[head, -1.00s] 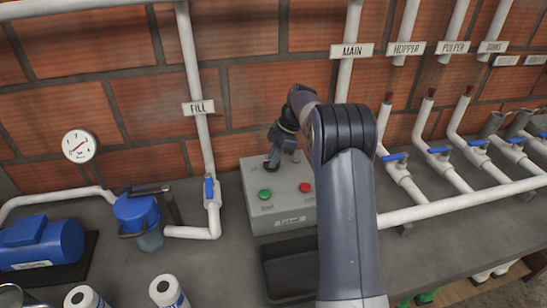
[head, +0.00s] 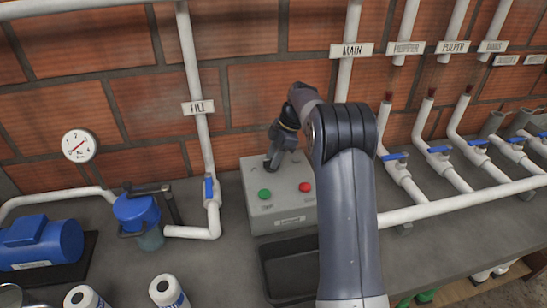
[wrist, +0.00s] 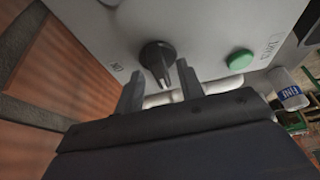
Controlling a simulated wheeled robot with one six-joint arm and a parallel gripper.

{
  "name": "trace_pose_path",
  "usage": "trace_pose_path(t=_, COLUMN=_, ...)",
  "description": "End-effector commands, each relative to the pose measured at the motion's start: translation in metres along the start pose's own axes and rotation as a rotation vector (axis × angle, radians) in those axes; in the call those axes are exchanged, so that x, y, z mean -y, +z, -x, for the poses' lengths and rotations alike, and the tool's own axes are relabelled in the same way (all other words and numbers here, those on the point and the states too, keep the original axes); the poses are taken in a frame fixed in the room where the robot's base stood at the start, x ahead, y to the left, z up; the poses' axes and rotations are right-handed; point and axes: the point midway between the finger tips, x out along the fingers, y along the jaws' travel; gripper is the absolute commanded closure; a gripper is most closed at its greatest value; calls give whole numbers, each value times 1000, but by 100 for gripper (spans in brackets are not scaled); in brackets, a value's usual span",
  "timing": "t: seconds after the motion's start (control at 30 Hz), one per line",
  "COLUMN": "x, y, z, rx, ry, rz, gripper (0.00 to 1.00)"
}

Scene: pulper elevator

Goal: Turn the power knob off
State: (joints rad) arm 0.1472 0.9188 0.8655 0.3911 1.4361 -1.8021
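The grey control box (head: 255,205) stands on the counter against the brick wall, with a green button (head: 265,194) and a red button (head: 305,187) on its top. The black power knob (wrist: 157,58) shows in the wrist view, with small lettering on the panel beside it. My gripper (head: 272,162) is over the back left of the box in the head view and hides most of the knob there. In the wrist view my gripper (wrist: 160,72) is open, one finger on each side of the knob. I cannot tell whether the fingers touch it.
A black tray (head: 265,275) lies in front of the box. The FILL pipe (head: 204,140) with a blue valve handle (head: 209,190) rises just left of the box. Several white pipes with blue handles are at the right. A blue pump (head: 40,240) sits far left.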

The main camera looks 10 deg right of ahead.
Motion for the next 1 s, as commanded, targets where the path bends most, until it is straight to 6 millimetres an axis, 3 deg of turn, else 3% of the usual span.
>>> trace_pose_path(t=0.3, x=-1, y=1, z=62, rx=2, ry=5, rz=0, gripper=64)
trace_pose_path(t=0.5, x=-1, y=0, z=92, rx=1, ry=3, rz=0, gripper=64)
trace_pose_path(t=0.7, x=0, y=0, z=102, rx=1, ry=1, rz=0, gripper=64)
trace_pose_path(t=1.0, x=0, y=0, z=101, rx=0, ry=0, rz=0, gripper=64)
